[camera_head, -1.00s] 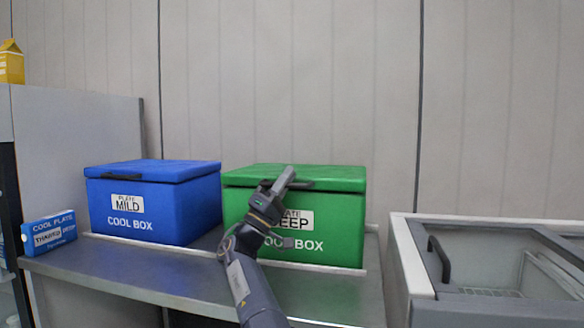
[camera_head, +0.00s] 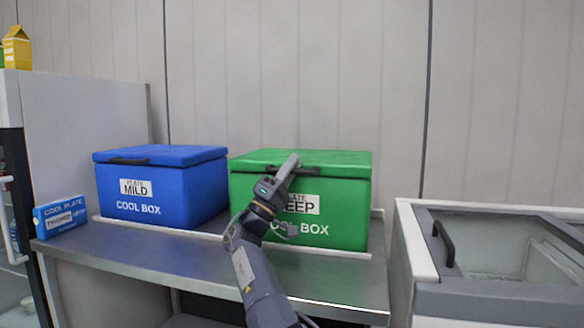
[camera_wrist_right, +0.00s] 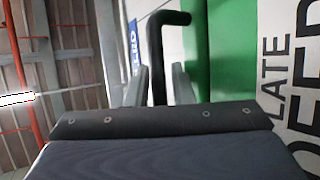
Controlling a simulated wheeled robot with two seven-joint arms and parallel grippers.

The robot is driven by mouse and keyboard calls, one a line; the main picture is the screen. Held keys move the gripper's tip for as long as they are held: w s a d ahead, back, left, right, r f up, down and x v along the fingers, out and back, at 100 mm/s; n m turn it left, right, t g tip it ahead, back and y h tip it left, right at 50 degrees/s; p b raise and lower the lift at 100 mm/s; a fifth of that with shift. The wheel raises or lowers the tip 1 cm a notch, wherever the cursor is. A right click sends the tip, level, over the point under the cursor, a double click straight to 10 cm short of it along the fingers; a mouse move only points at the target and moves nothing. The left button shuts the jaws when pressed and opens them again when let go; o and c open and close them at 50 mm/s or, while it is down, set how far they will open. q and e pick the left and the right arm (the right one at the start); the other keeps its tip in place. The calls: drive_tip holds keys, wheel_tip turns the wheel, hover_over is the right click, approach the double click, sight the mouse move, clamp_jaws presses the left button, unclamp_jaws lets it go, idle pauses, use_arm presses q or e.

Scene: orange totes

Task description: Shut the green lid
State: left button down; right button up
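The green lid (camera_head: 340,158) lies flat on the green cool box (camera_head: 345,215) and looks seated along its front edge; I cannot see a gap. Its dark handle (camera_head: 308,171) is at the front and also shows as a black bar in the right wrist view (camera_wrist_right: 156,60). My right gripper (camera_head: 287,170) is at the left part of this handle, pointing up. In the wrist view its fingers stand on either side of the bar, with a small gap on the right, so it looks open around the handle. My left gripper is out of view.
A blue cool box (camera_head: 165,195) with a shut lid stands left of the green one on the metal table (camera_head: 200,262). A small blue cool plate box (camera_head: 60,216) is at the table's left end. A chest with a glass-like top (camera_head: 490,245) stands at right.

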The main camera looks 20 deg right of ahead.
drive_tip(key=s+a+f+p, duration=0.1)
drive_tip(key=a, duration=0.6)
drive_tip(key=s+a+f+p, duration=0.1)
drive_tip(key=a+f, duration=0.1)
drive_tip(key=a, duration=0.5)
drive_tip(key=shift+s+a+f, duration=0.2)
drive_tip(key=shift+s+a, duration=0.2)
